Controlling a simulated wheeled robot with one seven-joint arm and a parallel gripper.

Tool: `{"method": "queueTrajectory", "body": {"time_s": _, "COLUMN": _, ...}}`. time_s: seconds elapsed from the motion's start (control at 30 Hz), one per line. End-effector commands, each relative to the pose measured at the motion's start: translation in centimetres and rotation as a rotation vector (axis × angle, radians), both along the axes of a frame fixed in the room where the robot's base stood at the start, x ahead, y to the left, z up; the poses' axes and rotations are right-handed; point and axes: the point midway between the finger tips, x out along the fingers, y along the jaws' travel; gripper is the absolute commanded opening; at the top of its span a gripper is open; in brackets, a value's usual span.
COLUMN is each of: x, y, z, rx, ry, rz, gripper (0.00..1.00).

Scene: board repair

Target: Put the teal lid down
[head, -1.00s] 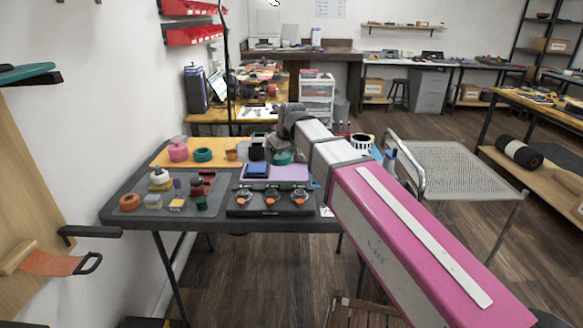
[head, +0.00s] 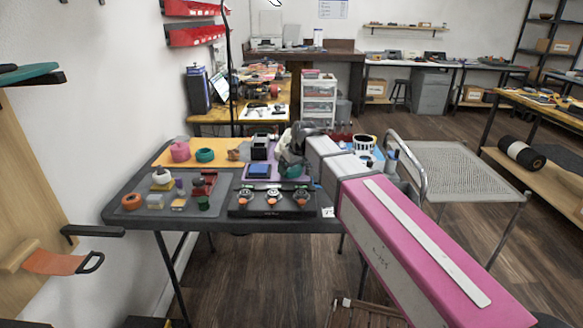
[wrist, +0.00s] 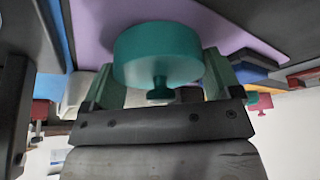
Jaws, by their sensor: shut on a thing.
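The teal lid (wrist: 158,52) is a round disc with a small knob. It sits between the two fingers of my gripper (wrist: 160,82), which is shut on it. In the head view the teal lid (head: 294,171) shows below my gripper (head: 293,160), over the right part of the purple mat (head: 250,181). The purple mat (wrist: 215,38) also shows close behind the lid in the wrist view. I cannot tell whether the lid touches the mat.
A blue tray (head: 258,171) lies left of the lid, and a dark box (head: 260,149) stands behind it. A black case with three round orange-marked pieces (head: 245,210) lies in front.

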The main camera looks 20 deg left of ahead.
Motion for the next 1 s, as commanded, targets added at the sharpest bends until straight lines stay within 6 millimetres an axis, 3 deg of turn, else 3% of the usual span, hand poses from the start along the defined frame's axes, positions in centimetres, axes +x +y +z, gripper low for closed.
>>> {"method": "queueTrajectory", "body": {"time_s": 0.2, "x": 0.0, "y": 0.0, "z": -0.3, "rx": 0.000, "ry": 0.000, "rz": 0.000, "gripper": 0.61}}
{"method": "queueTrajectory", "body": {"time_s": 0.23, "x": 0.0, "y": 0.0, "z": -0.3, "rx": 0.000, "ry": 0.000, "rz": 0.000, "gripper": 0.93}}
{"method": "queueTrajectory", "body": {"time_s": 0.27, "x": 0.0, "y": 0.0, "z": -0.2, "rx": 0.000, "ry": 0.000, "rz": 0.000, "gripper": 1.00}}
{"method": "queueTrajectory", "body": {"time_s": 0.63, "x": -0.1, "y": -0.2, "z": 0.5, "rx": 0.000, "ry": 0.000, "rz": 0.000, "gripper": 1.00}}
{"method": "queueTrajectory", "body": {"time_s": 1.0, "x": -1.5, "y": -2.1, "z": 6.1, "rx": 0.001, "ry": -0.002, "rz": 0.000, "gripper": 1.00}}
